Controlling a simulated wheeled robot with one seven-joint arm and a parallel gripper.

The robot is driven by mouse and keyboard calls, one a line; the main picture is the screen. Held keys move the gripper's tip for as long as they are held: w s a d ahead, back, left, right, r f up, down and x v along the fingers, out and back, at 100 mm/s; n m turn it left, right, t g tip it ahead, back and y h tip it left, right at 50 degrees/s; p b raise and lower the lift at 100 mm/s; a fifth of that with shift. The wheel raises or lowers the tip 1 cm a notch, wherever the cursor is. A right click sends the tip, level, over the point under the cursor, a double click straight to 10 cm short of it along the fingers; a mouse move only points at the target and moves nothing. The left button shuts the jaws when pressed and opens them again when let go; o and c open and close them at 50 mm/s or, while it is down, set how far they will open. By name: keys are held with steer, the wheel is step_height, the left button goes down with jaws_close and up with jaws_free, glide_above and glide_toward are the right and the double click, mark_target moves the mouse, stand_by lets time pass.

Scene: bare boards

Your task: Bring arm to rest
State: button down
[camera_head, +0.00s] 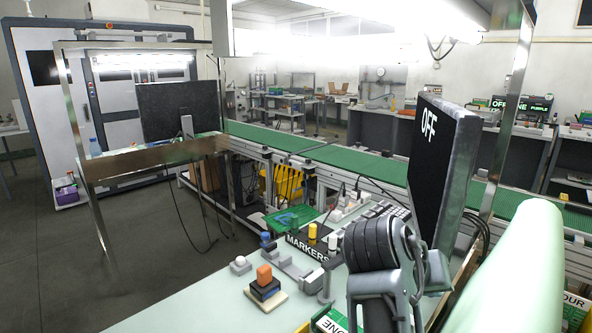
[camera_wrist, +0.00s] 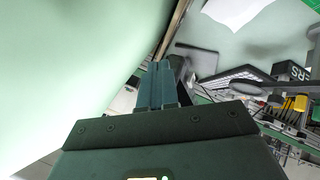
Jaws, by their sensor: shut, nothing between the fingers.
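My gripper (camera_wrist: 160,68) shows in the wrist view with its two dark fingers side by side and touching. It is shut and empty. Its fingers point toward the pale work surface and a wooden edge. I cannot make out the fingers clearly in the head view.
A monitor reading OFF (camera_head: 437,170) stands at the right. A green conveyor (camera_head: 345,158) runs behind. Open floor (camera_head: 60,260) lies left.

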steer(key=s+d+f+n+t, duration=0.4)
steer(key=s+d+f+t, duration=0.1)
steer(key=d+f, duration=0.3)
steer(key=s+f+n+t+y, duration=0.2)
steer(key=s+f+n+y, duration=0.3)
steer(key=s, duration=0.7)
steer(key=s+a+r+m+t+y, duration=0.1)
steer(key=s+a+r+m, duration=0.1)
steer(key=s, duration=0.6)
steer(key=s+a+r+m+t+y, duration=0.1)
steer(key=s+a+r, duration=0.2)
steer(key=s, duration=0.6)
steer(key=s+a+r+m+t+y, duration=0.1)
steer(key=s+a+r+m, duration=0.1)
steer(key=s, duration=0.7)
steer(key=shift+s+a+r+m, duration=0.3)
steer(key=shift+a+r, duration=0.5)
steer(key=shift+a, duration=0.35)
